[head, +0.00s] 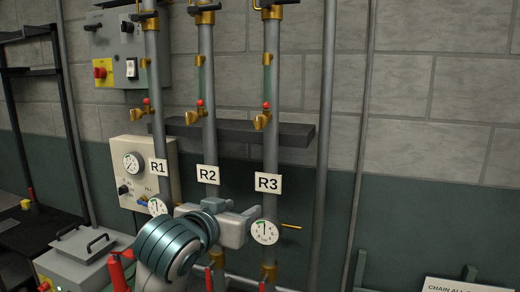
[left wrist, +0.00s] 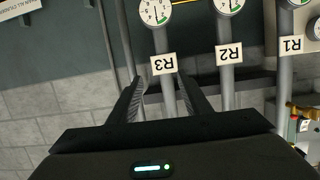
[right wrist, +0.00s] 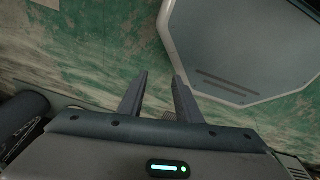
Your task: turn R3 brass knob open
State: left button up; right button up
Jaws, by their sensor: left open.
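The R3 pipe (head: 272,155) stands upright with a white R3 label (head: 268,183), which shows upside down in the left wrist view (left wrist: 163,64). A brass angled valve with a red top (head: 262,120) sits on it above the label. My right gripper (right wrist: 161,76) is open and empty, outside the head view.
The R2 pipe (head: 209,145) and R1 pipe (head: 157,110) stand left of R3. A dark shelf (head: 295,134) runs behind the pipes. A beige gauge box (head: 131,160) is at left. A pale panel (right wrist: 240,45) on a worn green surface shows in the right wrist view.

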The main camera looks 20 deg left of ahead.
aim_at(257, 122)
pick_arm(q)
notch_tip(257, 122, up, 17)
jog(key=s+t, duration=0.2)
jog(key=t, duration=0.1)
jog(key=shift+s+a, duration=0.2)
jog(key=shift+a, duration=0.1)
pick_arm(e)
jog(key=s+d+f, duration=0.1)
jog(key=s+f, duration=0.4)
jog(key=s, duration=0.4)
jog(key=shift+d+g, duration=0.3)
jog(key=shift+d, duration=0.1)
pick_arm(q)
jog(key=shift+w, duration=0.1)
jog(key=w+p, duration=0.2)
jog(key=w, duration=0.3)
jog(key=w+p, duration=0.3)
jog(key=w, duration=0.2)
jog(key=w+p, duration=0.2)
jog(key=w, duration=0.4)
jog(key=shift+w+d+p, duration=0.1)
jog(key=shift+d+p, duration=0.2)
jog(key=shift+p, duration=0.05)
jog(key=shift+w+f, duration=0.1)
jog(key=shift+w, duration=0.4)
pick_arm(e)
notch_tip(257, 122, up, 8)
pick_arm(q)
jog(key=shift+c, duration=0.2)
jog(key=c, duration=1)
